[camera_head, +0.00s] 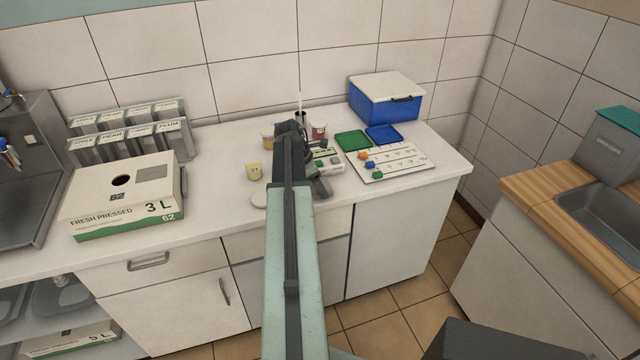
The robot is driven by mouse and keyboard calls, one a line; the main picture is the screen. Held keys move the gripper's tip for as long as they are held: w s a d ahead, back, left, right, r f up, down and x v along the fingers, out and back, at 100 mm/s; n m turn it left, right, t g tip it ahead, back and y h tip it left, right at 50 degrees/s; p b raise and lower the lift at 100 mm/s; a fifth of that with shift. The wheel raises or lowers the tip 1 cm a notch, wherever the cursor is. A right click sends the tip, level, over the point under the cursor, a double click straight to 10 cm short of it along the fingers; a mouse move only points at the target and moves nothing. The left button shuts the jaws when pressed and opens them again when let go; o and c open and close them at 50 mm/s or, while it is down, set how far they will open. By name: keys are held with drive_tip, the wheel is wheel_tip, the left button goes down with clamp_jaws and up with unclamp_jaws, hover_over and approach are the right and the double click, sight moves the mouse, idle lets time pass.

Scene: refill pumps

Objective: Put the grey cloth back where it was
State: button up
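I cannot make out a grey cloth in this view. My gripper (316,178) is over the white counter (225,190), among small items near its middle. My own arm and wrist hide most of it and part of the counter behind, so its fingers and anything in them do not show clearly. A small white and green item (330,163) lies right beside it.
A yellow cup (254,172) and a pale disc (259,198) are left of my arm. A juice box (122,196) and labelled holders (130,130) stand further left. Green (352,140) and blue (383,134) trays, a white board (391,160) and a blue box (386,98) are right.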

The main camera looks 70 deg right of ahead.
drive_tip(key=shift+r+p, duration=0.3)
drive_tip(key=shift+p, duration=0.05)
drive_tip(key=p+v, duration=1)
drive_tip(key=v, duration=0.1)
drive_tip(key=shift+w+r+p, duration=0.15)
drive_tip(key=shift+r+p, duration=0.15)
drive_tip(key=shift+p, duration=0.05)
drive_tip(key=shift+w+a, duration=0.1)
drive_tip(key=shift+a, duration=0.1)
drive_tip(key=w+a+f+m+t, duration=0.1)
drive_tip(key=w+a+m, duration=0.1)
drive_tip(key=w+a, duration=1.05)
drive_tip(key=w+a+m+t, duration=0.1)
drive_tip(key=w+a+t, duration=0.1)
drive_tip(key=w+a, duration=1.05)
drive_tip(key=w+a+m+y, duration=0.1)
drive_tip(key=a+m, duration=0.4)
drive_tip(key=a, duration=3.3)
drive_tip(key=shift+w+a+f+y, duration=0.35)
drive_tip(key=shift+f+y, duration=0.05)
drive_tip(key=shift+y, duration=0.5)
